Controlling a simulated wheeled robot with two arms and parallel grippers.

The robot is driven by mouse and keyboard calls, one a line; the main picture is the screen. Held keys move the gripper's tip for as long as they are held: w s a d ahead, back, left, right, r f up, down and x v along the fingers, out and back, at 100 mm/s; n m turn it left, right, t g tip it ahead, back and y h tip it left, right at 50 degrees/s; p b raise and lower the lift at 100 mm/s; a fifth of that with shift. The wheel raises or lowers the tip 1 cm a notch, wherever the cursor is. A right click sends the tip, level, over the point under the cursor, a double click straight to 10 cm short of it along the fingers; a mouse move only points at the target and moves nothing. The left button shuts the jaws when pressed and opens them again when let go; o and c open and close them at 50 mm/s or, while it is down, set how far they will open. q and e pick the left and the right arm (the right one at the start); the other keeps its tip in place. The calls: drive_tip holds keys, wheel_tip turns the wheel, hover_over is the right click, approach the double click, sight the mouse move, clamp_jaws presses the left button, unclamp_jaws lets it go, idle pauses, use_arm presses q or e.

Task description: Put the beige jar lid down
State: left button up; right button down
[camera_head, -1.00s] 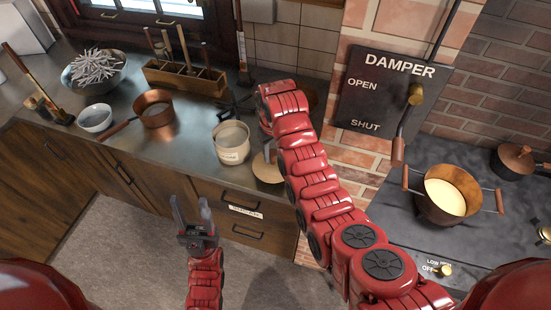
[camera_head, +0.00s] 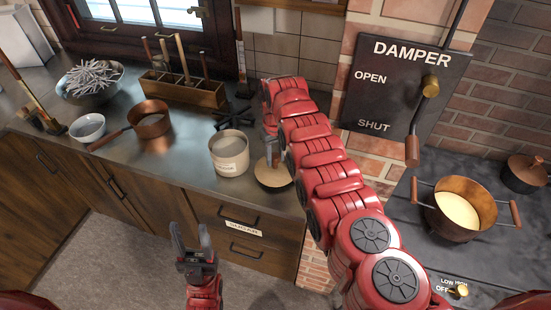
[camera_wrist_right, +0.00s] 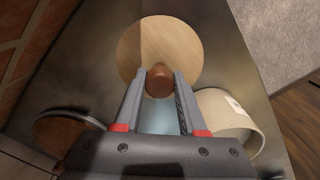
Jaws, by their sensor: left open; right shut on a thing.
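The beige jar lid (camera_head: 272,177) is a pale round disc with a brown knob, near the counter's front edge, right of the open jar (camera_head: 229,155). In the right wrist view the lid (camera_wrist_right: 160,40) lies flat beyond the fingertips. My right gripper (camera_wrist_right: 160,80) is shut on the lid's knob; in the head view this gripper (camera_head: 271,150) is above the lid, partly hidden by my arm. I cannot tell whether the lid touches the counter. The jar (camera_wrist_right: 228,118) is close beside it. My left gripper (camera_head: 190,238) is open and empty, in front of the drawers.
A copper saucepan (camera_head: 150,120), a white bowl (camera_head: 88,127) and a wooden utensil rack (camera_head: 185,88) stand further left on the counter (camera_head: 185,160). A brick wall with the damper panel (camera_head: 400,95) and a stove with a copper pot (camera_head: 457,208) are at right.

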drive_tip(key=shift+f, duration=0.55)
drive_tip(key=shift+f, duration=0.1)
drive_tip(key=shift+c, duration=2.4)
unclamp_jaws()
